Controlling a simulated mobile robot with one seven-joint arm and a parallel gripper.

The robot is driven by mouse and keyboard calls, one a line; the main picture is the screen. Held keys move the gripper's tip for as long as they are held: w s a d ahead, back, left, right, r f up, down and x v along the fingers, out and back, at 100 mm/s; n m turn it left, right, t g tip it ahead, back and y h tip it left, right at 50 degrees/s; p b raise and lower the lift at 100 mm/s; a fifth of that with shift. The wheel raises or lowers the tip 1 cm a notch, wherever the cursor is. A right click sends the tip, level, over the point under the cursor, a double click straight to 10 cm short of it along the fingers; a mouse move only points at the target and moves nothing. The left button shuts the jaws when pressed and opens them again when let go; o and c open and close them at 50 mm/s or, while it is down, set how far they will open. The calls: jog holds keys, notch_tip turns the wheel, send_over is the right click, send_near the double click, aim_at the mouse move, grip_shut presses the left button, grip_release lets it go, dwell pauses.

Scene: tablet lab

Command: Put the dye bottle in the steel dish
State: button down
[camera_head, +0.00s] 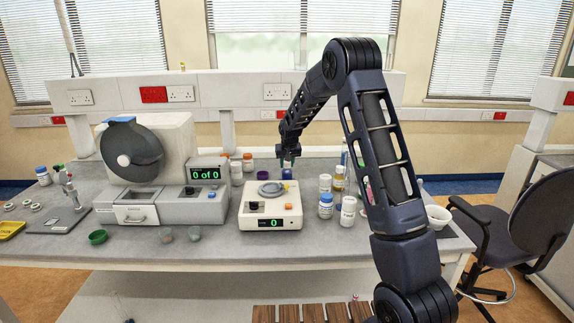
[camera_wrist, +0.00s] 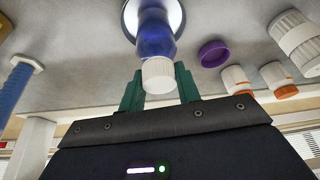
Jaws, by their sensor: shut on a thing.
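The dye bottle, blue with a white cap (camera_wrist: 156,38), is between the green fingertips of my gripper (camera_wrist: 159,80) in the wrist view. My gripper is shut on it near the cap. In the head view my gripper (camera_head: 288,162) points down behind the balance, and the bottle shows small and blue (camera_head: 287,174). A round pale dish with a darker rim (camera_wrist: 128,19) shows around the bottle's lower end in the wrist view; it looks like the steel dish. Its far part is cut off, and I cannot tell whether the bottle touches it.
The white balance (camera_head: 270,215) carries a grey round pan (camera_head: 271,189). A purple lid-like piece (camera_wrist: 213,53) lies beside the bottle. Orange-capped bottles (camera_head: 248,161) stand behind to the left. White bottles (camera_head: 326,206) stand close on the right. A white-and-grey machine (camera_head: 160,205) fills the left.

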jog(key=shift+f, duration=0.3)
jog(key=c, duration=1)
grip_release()
jog(key=a+v, duration=0.1)
jog(key=v, duration=1.1)
jog(key=s+d+r, duration=0.8)
jog(key=s+d, duration=0.1)
jog(key=s+d+r+m, duration=0.1)
jog(key=s+d+r, duration=0.1)
jog(key=s+d, duration=0.35)
jog(key=s+d+r, duration=0.2)
jog(key=s+r, duration=0.1)
jog(key=s, duration=0.5)
jog(key=s+d+f, duration=0.1)
jog(key=s+d, duration=0.3)
jog(key=s, duration=0.9)
jog(key=s+d+f, duration=0.2)
jog(key=s+d, duration=0.2)
jog(key=s, duration=0.8)
jog(key=shift+s+m+h, duration=0.3)
jog(key=shift+s+m, duration=0.1)
jog(key=shift+f, duration=0.1)
